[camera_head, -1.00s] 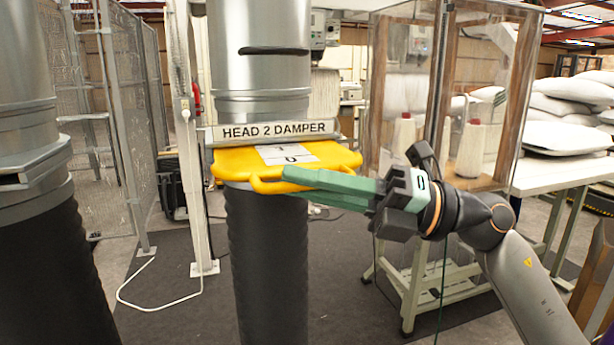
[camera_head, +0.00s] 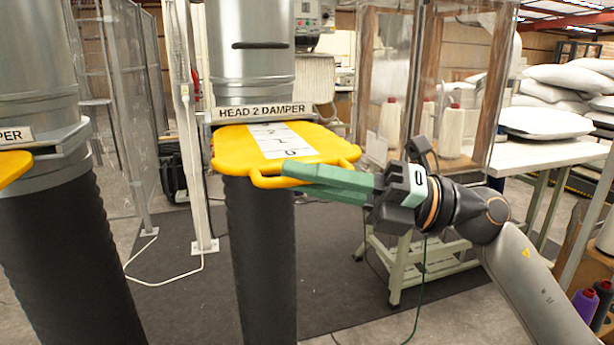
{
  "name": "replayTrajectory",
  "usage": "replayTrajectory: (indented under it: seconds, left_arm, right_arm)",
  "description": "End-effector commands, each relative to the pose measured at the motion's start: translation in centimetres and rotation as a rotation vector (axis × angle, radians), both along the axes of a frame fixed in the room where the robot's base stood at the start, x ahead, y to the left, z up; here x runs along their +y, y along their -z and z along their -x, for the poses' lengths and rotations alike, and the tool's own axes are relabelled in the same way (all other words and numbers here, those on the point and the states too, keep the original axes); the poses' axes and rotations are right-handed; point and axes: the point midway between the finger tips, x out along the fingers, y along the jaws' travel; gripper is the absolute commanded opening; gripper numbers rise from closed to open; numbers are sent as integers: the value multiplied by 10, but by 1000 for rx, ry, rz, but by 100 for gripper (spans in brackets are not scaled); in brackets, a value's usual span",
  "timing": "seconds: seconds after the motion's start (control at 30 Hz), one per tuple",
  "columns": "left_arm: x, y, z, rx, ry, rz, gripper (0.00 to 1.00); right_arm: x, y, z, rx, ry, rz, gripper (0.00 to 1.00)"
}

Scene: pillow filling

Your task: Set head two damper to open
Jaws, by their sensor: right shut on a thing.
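The head two damper is a yellow slide plate (camera_head: 232,150) on the middle metal duct (camera_head: 250,80), under a label reading HEAD 2 DAMPER (camera_head: 262,112). The plate sticks out toward me, with a white marked scale (camera_head: 270,140) on its top. A yellow loop handle (camera_head: 262,181) runs along its front edge. My right gripper (camera_head: 288,175) reaches in from the right, its green fingers shut on the handle. The fingers hide part of the handle. My left gripper is not in view.
Another duct (camera_head: 35,70) with a yellow plate (camera_head: 12,167) stands at the left. A clear-walled cabinet with thread cones (camera_head: 452,130) and a table with white pillows (camera_head: 545,122) are at the right. A wire fence (camera_head: 118,100) stands behind. Dark matting covers the floor.

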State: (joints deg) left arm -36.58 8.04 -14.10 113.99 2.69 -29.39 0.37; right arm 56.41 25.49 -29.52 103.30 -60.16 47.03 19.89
Motion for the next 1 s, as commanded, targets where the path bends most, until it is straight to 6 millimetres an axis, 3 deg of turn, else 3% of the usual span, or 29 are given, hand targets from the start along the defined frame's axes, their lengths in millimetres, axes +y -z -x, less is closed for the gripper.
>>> replayTrajectory:
  seconds: [0.27,0.3,0.57,0.83,1.0]
  left_arm:
    - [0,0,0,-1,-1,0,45]
    - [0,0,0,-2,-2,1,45]
    - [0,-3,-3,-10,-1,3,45]
    - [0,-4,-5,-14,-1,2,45]
    - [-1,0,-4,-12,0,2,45]
  right_arm:
    - [1,3,4,-2,-14,8,0]
    - [1,3,4,-2,-14,8,16]
    - [1,2,3,-1,-9,5,45]
    - [-1,2,2,-1,-5,3,45]
    - [-19,7,1,1,-1,4,45]
